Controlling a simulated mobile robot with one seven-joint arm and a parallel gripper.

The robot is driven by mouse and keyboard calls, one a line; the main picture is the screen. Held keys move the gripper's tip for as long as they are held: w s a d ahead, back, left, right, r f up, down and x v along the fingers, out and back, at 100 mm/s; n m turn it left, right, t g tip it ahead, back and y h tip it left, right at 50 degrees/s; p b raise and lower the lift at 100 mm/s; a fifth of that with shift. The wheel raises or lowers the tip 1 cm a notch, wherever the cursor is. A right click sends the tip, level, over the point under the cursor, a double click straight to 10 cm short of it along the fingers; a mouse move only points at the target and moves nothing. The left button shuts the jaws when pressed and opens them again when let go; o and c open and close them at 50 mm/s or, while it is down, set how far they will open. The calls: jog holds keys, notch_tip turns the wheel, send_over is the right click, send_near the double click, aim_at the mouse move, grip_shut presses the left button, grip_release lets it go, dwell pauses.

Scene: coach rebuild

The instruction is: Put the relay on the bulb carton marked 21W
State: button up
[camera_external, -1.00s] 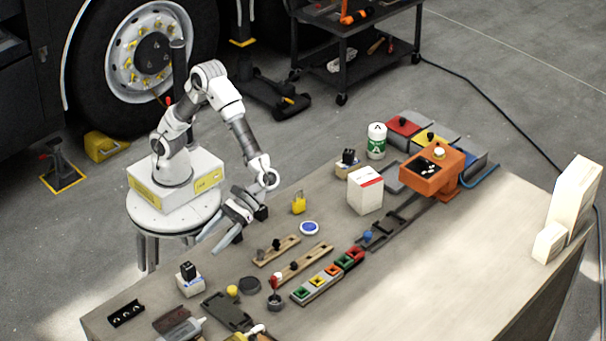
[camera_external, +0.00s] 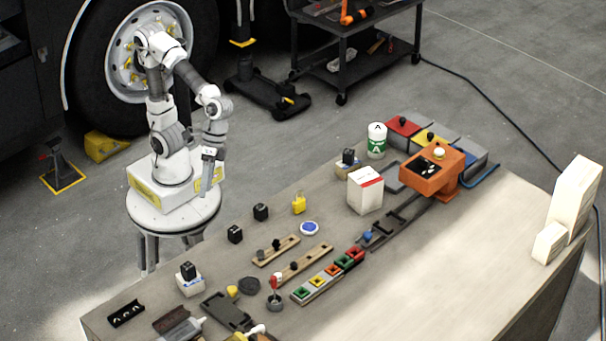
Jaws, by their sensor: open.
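Small black blocks that look like relays stand in several places. One black block (camera_external: 235,234) and another black block (camera_external: 261,211) stand on the bench near its back-left edge. A third black block (camera_external: 189,270) sits on top of a small white carton with a blue mark (camera_external: 191,286). A fourth black block (camera_external: 348,156) sits on a similar carton (camera_external: 347,170) farther back. The carton print is too small to read, so I cannot tell which says 21W. My gripper (camera_external: 207,178) hangs near my base, open, fingers down, away from all the blocks.
A larger white box with a red stripe (camera_external: 365,191) and an orange device (camera_external: 432,172) stand farther back. The right front of the bench (camera_external: 430,285) is clear.

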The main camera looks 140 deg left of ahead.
jog(key=s+a+r+m+t+y, duration=0.2)
jog(key=s+a+m+t+y, duration=0.2)
jog(key=s+a+m, duration=0.3)
jog(key=shift+s+a+r+y, duration=0.15)
jog(key=shift+s+a+y, duration=0.15)
jog(key=shift+s+a, duration=0.6)
jog(key=shift+w, duration=0.1)
notch_tip(320, 180, up, 7)
jog(key=p, duration=0.7)
